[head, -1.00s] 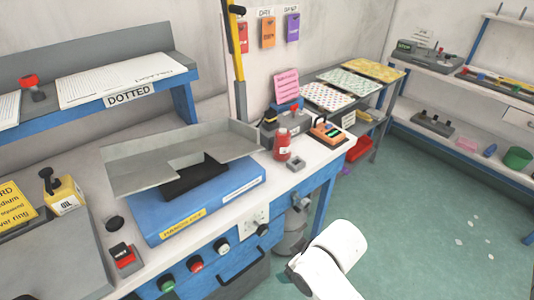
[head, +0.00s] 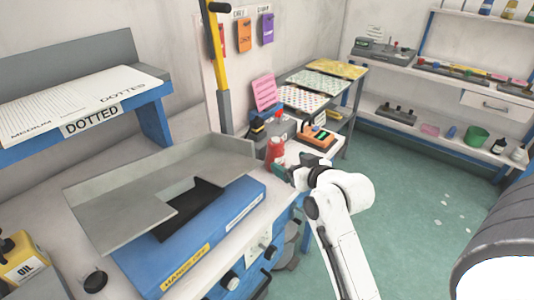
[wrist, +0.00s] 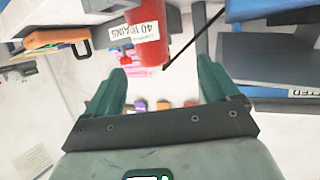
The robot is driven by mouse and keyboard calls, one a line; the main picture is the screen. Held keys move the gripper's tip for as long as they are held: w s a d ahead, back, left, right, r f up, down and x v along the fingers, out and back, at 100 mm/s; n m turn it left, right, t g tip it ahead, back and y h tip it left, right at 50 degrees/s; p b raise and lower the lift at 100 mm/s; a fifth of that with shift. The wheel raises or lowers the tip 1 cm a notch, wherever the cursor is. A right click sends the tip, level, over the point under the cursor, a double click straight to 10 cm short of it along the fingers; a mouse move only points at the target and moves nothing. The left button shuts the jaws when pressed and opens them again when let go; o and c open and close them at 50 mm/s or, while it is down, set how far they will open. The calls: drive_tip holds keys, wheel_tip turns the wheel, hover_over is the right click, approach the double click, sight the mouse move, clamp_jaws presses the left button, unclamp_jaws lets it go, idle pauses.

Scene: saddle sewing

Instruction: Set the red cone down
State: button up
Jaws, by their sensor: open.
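The red cone (head: 274,152) stands upright on the white bench top at its far right part, beside the grey tools. In the wrist view the red cone (wrist: 150,30) shows at the top, just beyond the fingertips and roughly between their lines. My gripper (wrist: 162,72) is open, with two green fingers apart and nothing visible clamped between them. In the head view my gripper (head: 284,172) is close to the cone's right and near side. I cannot tell whether a finger touches it.
A grey metal tray (head: 110,205) on a blue machine (head: 215,235) stands left of the cone. An orange device (head: 318,138) sits behind right. A yellow post (head: 217,50) rises behind. Open floor (head: 410,190) lies to the right.

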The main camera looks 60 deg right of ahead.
sight(280, 149)
drive_tip(key=w+d, duration=0.2)
drive_tip(key=w+d+f, duration=0.1)
drive_tip(key=w+d, duration=0.1)
drive_tip(key=shift+w+d, duration=0.3)
drive_tip(key=shift+w, duration=0.05)
drive_tip(key=x, duration=0.2)
drive_tip(key=p+x, duration=0.1)
drive_tip(key=x, duration=0.1)
drive_tip(key=shift+w+d, duration=0.2)
drive_tip(key=shift+d, duration=0.25)
drive_tip(key=c, duration=1.3)
drive_tip(key=shift+o, duration=0.2)
drive_tip(key=shift+r, duration=0.15)
